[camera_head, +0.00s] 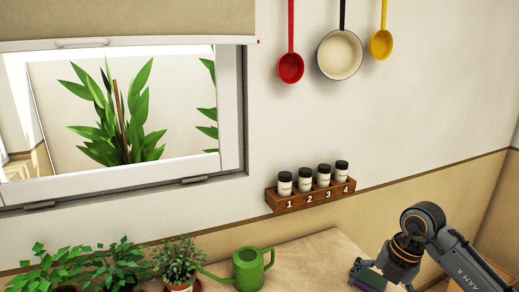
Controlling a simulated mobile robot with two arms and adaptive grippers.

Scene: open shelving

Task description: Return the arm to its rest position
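My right arm comes in from the lower right corner, over the right end of the counter. Its gripper (366,275) is at the bottom edge of the view and partly cut off. A dark block-like shape with green and purple parts shows at its end. I cannot tell whether this is part of the gripper or a held thing, nor whether the fingers are open or shut. My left arm and gripper are not in view.
A wooden rack (311,195) numbered 1 to 4 holds dark-capped jars on the wall. Below, a counter (310,262) carries a green watering can (248,268) and potted plants (115,268) at left. Ladles and a pan (340,55) hang above. A window (232,110) is at left.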

